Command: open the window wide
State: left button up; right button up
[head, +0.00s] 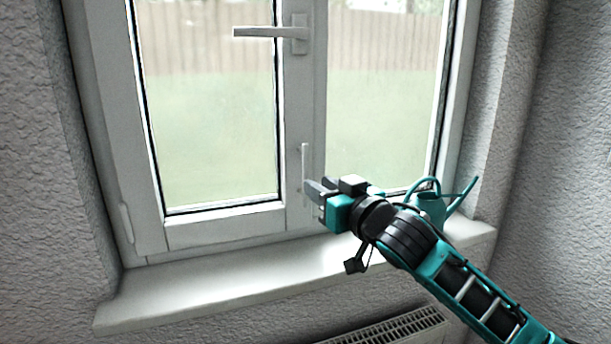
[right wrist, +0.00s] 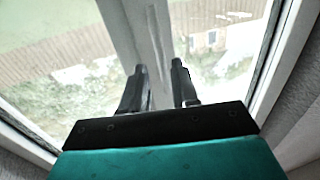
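The white window (head: 165,150) has two glazed parts and looks shut or nearly so; I cannot tell whether there is a narrow gap. Its upper handle (head: 262,32) lies level, pointing left from the middle post. A lower handle (head: 305,160) stands upright on the same post. My right gripper (head: 313,190) is close to the lower end of that handle. In the right wrist view its fingers (right wrist: 159,70) are apart, with the white post behind them; I cannot tell whether they touch the handle. My left gripper is not in view.
A teal watering can (head: 430,208) stands on the right end of the white sill (head: 210,290), partly behind my right arm. A radiator (head: 405,325) is below the sill. Rough grey walls flank the window. The sill's left and middle are clear.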

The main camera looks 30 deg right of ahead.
aim_at(305, 206)
jog(key=shift+w+p, duration=0.35)
jog(key=shift+w, duration=2.75)
jog(key=shift+c, duration=0.2)
grip_shut()
